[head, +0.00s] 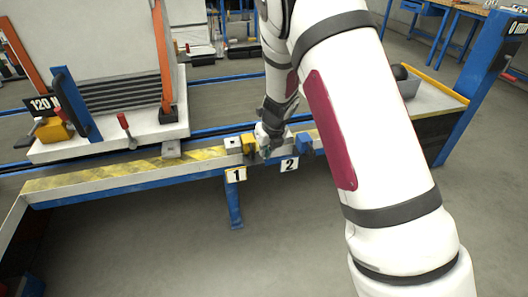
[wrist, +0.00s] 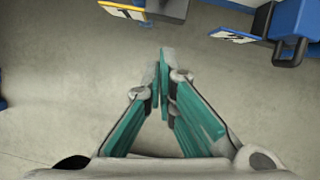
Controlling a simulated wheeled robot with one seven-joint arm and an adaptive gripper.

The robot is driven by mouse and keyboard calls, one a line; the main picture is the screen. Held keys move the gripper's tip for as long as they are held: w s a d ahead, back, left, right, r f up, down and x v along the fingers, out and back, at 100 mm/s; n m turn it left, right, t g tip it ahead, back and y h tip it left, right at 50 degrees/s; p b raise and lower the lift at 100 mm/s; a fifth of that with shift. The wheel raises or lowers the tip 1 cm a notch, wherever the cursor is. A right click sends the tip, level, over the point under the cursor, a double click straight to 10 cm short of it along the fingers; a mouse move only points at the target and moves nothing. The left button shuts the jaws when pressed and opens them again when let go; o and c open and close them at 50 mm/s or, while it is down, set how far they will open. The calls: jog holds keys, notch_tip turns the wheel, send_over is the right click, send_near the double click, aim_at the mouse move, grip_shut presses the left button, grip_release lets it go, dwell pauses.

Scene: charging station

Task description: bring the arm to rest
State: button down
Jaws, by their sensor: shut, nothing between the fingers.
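My gripper (head: 266,151) is at the front edge of the workbench in the head view, close to the labels 1 and 2. My white arm reaches down to it from the right and hides part of the bench. In the wrist view my gripper (wrist: 163,88) is shut, its fingertips together with nothing between them. Below the fingertips there is only grey floor.
The yellow block (head: 248,142) and blue block (head: 304,142) stand close beside my gripper. Number plates 1 (head: 236,175) and 2 (head: 289,165) hang at the bench edge (head: 120,172). A blue post (head: 490,70) stands at right. The floor in front is clear.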

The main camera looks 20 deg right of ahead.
dwell(0.3)
jog(key=s+a+r+n+g+y, duration=0.1)
jog(key=s+a+r+n+y, duration=0.15)
jog(key=s+r+n, duration=0.75)
jog(key=s+a+r+n+g+y, duration=0.1)
jog(key=s+a+r+n, duration=0.2)
jog(key=s+r+n, duration=0.65)
jog(key=s+d+r+n+h, duration=0.2)
jog(key=s+n, duration=0.3)
jog(key=s, duration=0.4)
jog(key=s+d+r+n+g+h, duration=0.1)
jog(key=s+d+r+n, duration=0.1)
jog(key=s+n, duration=0.5)
jog(key=s+d+r+n+h, duration=0.2)
jog(key=s+d, duration=0.1)
jog(key=s, duration=0.8)
notch_tip(320, 180, up, 22)
jog(key=t+p, duration=0.3)
jog(key=p, duration=1.8)
jog(key=shift+w+a+y, duration=0.2)
jog(key=shift+a+y, duration=0.1)
jog(key=shift+y, duration=0.05)
